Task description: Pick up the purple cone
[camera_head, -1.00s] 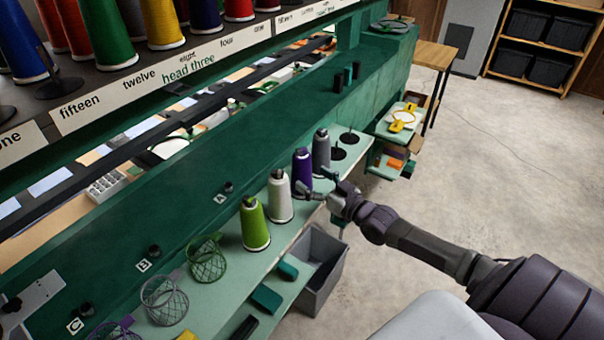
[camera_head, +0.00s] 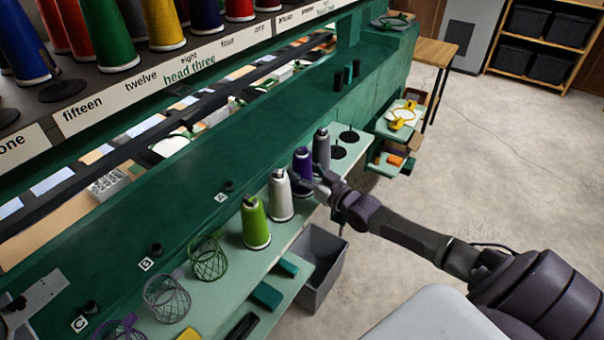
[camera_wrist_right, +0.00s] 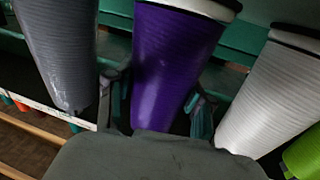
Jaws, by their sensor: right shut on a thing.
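The purple cone (camera_head: 301,161) stands on the pale green shelf (camera_head: 228,265), between a grey cone (camera_head: 321,150) and a white cone (camera_head: 280,197). My right gripper (camera_head: 316,181) reaches it from the right and covers part of its lower body. In the right wrist view the purple cone (camera_wrist_right: 172,65) is between the two fingers of my right gripper (camera_wrist_right: 158,108), one at each side, and they are shut on it. My left gripper is not in view.
The grey cone (camera_wrist_right: 62,50) and the white cone (camera_wrist_right: 270,95) stand close on either side of my fingers. A green cone (camera_head: 255,222) and wire baskets (camera_head: 208,259) are nearer along the shelf. A grey bin (camera_head: 322,270) sits below. The floor at right is clear.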

